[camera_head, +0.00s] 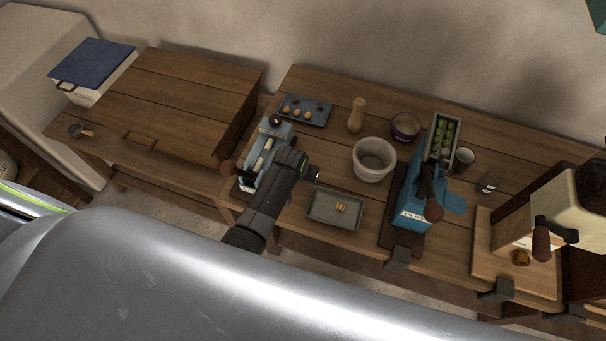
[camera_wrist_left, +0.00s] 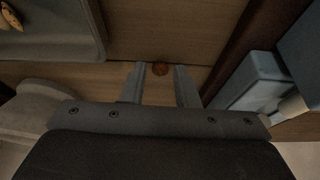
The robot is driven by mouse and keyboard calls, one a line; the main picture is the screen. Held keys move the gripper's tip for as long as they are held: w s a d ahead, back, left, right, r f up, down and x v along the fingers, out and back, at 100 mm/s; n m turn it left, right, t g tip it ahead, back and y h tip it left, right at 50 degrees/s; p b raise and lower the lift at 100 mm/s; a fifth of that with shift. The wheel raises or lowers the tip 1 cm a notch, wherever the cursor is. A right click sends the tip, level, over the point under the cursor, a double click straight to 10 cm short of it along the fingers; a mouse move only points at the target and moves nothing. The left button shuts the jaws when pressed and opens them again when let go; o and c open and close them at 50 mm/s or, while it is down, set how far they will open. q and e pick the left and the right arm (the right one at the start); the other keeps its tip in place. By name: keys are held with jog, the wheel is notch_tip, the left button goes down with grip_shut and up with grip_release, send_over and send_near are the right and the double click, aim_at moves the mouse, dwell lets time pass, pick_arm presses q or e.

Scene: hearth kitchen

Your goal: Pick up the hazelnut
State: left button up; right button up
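The hazelnut is a small round reddish-brown thing (camera_wrist_left: 160,69) on the wooden tabletop in the left wrist view. It lies between and a little beyond the two fingertips of my left gripper (camera_wrist_left: 160,82). These fingers are apart, with nothing held between them. In the head view my left arm reaches over the counter, and its gripper end (camera_head: 303,170) is between a blue device and a white bowl. Its fingertips are hard to make out there. I cannot make out the hazelnut in the head view. My right gripper is not in view.
A grey tray (camera_head: 322,219) with small orange-brown pieces lies to the right, near the counter's front edge. The white bowl (camera_head: 372,169) stands behind it. A light-blue device (camera_head: 247,181) is close on the left. A blue press (camera_head: 410,205) stands further right.

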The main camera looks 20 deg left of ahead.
pick_arm(q)
jog(key=shift+c, duration=1.3)
grip_shut()
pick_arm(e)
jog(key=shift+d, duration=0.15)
